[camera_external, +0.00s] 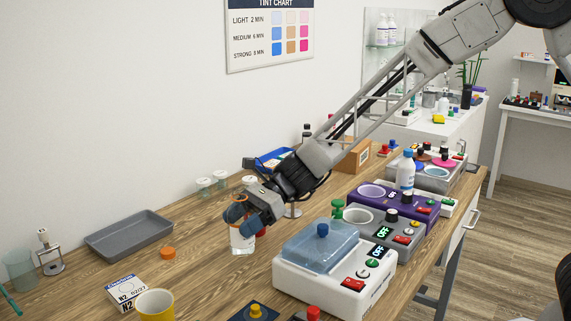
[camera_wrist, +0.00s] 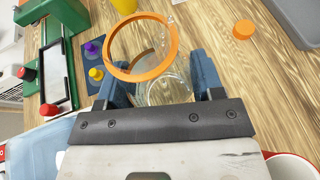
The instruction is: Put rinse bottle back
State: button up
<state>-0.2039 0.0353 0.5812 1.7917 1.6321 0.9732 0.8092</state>
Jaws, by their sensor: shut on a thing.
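My gripper (camera_external: 244,216) is shut on a clear jar (camera_external: 242,242) with a whitish band, low over the wooden table. In the wrist view the blue fingers (camera_wrist: 160,88) grip the jar from both sides, and its open orange rim (camera_wrist: 170,52) faces the camera. I cannot tell whether its base touches the table. A white bottle with a blue cap (camera_external: 405,172) stands on or behind the purple device at the right. Neither the bottle's label nor the jar's can be read, so I cannot tell which one is the rinse bottle.
A white bath with a blue lid (camera_external: 320,247) is right of the jar. An orange cap (camera_external: 168,253), grey tray (camera_external: 128,234), yellow cup (camera_external: 155,304) and small carton (camera_external: 125,289) lie left. The purple device (camera_external: 398,203) is farther right. Bare table lies around the orange cap.

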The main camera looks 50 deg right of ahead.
aim_at(242, 239)
jog(key=shift+f, duration=0.55)
jog(key=shift+f, duration=1.85)
jog(key=shift+f, duration=0.15)
jog(key=o, duration=1)
jog(key=shift+d+r, duration=0.15)
jog(key=shift+r, duration=0.1)
jog(key=v, duration=1.1)
jog(key=shift+s+d, duration=0.15)
jog(key=shift+d, duration=0.15)
